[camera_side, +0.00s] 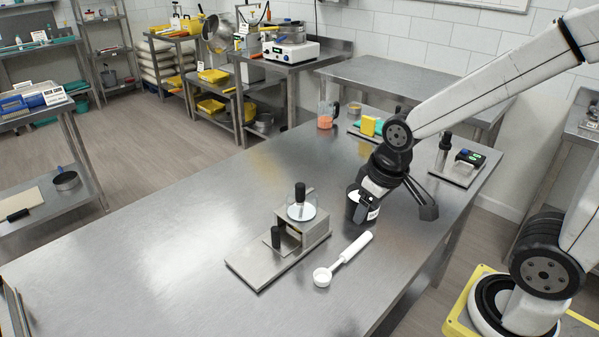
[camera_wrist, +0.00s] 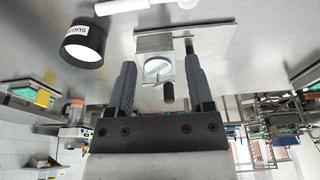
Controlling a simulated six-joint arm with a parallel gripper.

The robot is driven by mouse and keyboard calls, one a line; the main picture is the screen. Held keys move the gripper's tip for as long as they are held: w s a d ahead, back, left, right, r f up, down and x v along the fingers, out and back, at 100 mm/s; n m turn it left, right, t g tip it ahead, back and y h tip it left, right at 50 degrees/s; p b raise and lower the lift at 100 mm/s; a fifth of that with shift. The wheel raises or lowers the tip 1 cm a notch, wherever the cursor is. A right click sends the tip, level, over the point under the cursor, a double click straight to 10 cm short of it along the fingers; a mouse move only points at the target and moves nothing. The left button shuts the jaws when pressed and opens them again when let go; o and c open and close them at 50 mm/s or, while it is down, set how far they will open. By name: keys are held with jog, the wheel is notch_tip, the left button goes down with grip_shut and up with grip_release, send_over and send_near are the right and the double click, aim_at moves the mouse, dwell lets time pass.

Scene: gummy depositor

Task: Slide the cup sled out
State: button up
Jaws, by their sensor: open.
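The depositor stands on a flat steel base plate (camera_side: 258,272) on the table. Its steel block (camera_side: 318,232) carries a round clear hopper (camera_side: 302,211) with a black knob on top. The cup sled (camera_side: 288,243) sits low at the block's front-left face, with an upright black handle (camera_side: 276,237). How far it is inside the block is hard to tell. My gripper (camera_side: 398,203) is open and empty, above the table to the right of the depositor. In the wrist view, the depositor block (camera_wrist: 146,90) shows between the spread fingers of my gripper (camera_wrist: 159,60), apart from them.
A black jar labelled sugar (camera_side: 354,207) stands between the depositor and my gripper. A jug with orange contents (camera_side: 325,118), a yellow block (camera_side: 368,125) and a device (camera_side: 468,157) stand farther back. The table's left side is clear.

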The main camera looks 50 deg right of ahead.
jog(key=shift+w, duration=1.3)
jog(key=m+g, duration=0.2)
jog(key=g, duration=0.1)
send_over(275, 228)
notch_tip(275, 228, down, 9)
jog(key=shift+r, duration=0.1)
jog(key=shift+f, duration=3.95)
grip_shut()
